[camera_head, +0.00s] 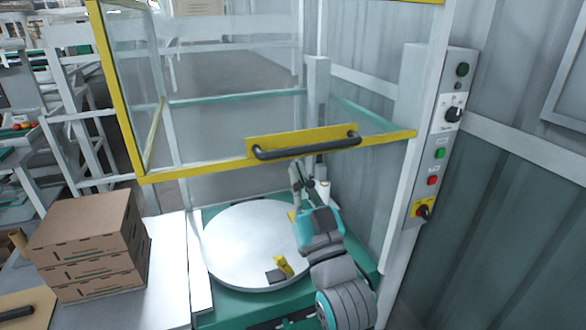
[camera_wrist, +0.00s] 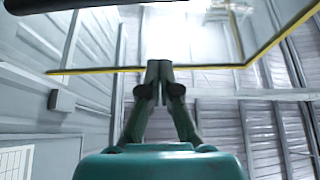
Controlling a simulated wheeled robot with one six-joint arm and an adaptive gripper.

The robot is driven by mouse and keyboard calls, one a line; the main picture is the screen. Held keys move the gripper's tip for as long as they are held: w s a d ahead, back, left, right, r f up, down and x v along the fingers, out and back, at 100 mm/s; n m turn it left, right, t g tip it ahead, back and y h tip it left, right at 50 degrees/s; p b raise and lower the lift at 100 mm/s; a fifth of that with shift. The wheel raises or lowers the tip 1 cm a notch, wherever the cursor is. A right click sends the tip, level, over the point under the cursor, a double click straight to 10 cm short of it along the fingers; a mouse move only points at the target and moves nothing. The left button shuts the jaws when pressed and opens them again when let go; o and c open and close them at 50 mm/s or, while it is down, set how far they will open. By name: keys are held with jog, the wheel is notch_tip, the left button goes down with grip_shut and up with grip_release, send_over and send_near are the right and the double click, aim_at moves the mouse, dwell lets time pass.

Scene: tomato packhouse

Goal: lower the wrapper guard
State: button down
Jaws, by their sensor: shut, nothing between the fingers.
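The wrapper guard is a clear panelled box with a yellow frame (camera_head: 200,170), raised with its lower edge above the white turntable (camera_head: 240,245). A dark bar handle (camera_head: 305,147) sits on a yellow plate on the guard's lower front edge. My gripper (camera_head: 295,166) points upward just below the handle in the head view, apparently not holding it. In the wrist view my gripper's fingertips (camera_wrist: 160,68) are together and empty. There the yellow guard edge (camera_wrist: 110,70) runs behind the fingers, and the dark handle (camera_wrist: 60,4) shows at the top left.
A control panel (camera_head: 440,135) with buttons and knobs is on the post at the right. Stacked cardboard boxes (camera_head: 90,245) stand on a table at the left. A small yellow and dark item (camera_head: 283,266) lies on the turntable's front edge. A corrugated wall closes the right side.

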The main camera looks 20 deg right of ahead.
notch_tip(320, 180, up, 5)
send_over(284, 153)
jog(key=s, duration=0.2)
jog(key=shift+w+a+f, duration=0.15)
jog(key=shift+f, duration=0.95)
jog(key=shift+w+a+f, duration=0.1)
jog(key=shift+w+f, duration=0.05)
jog(key=shift+f, duration=0.9)
notch_tip(284, 153, down, 52)
jog(key=shift+f, duration=0.2)
